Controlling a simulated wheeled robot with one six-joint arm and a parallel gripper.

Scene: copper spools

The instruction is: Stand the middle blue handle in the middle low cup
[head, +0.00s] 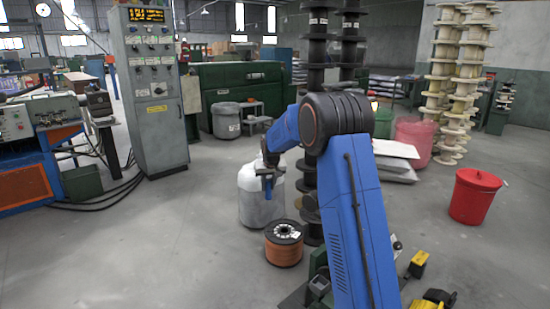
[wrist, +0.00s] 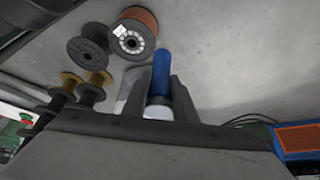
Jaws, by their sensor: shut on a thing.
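In the wrist view a blue handle (wrist: 162,72) stands out between the two dark fingers of my gripper (wrist: 164,84). The gripper is shut on it. A white patch shows below the handle, near the finger bases; I cannot tell what it belongs to. In the head view my gripper (head: 267,182) hangs at the end of my blue arm, in front of a white drum, with a small blue piece at its tip. I cannot make out the middle low cup in either view.
A copper-wound spool (head: 284,246) stands on the floor just below my gripper, beside the white drum (head: 250,200). It also shows in the wrist view (wrist: 137,30). Tall dark spool stacks stand behind my arm. A red bin (head: 473,197) is at right. Floor at left front is clear.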

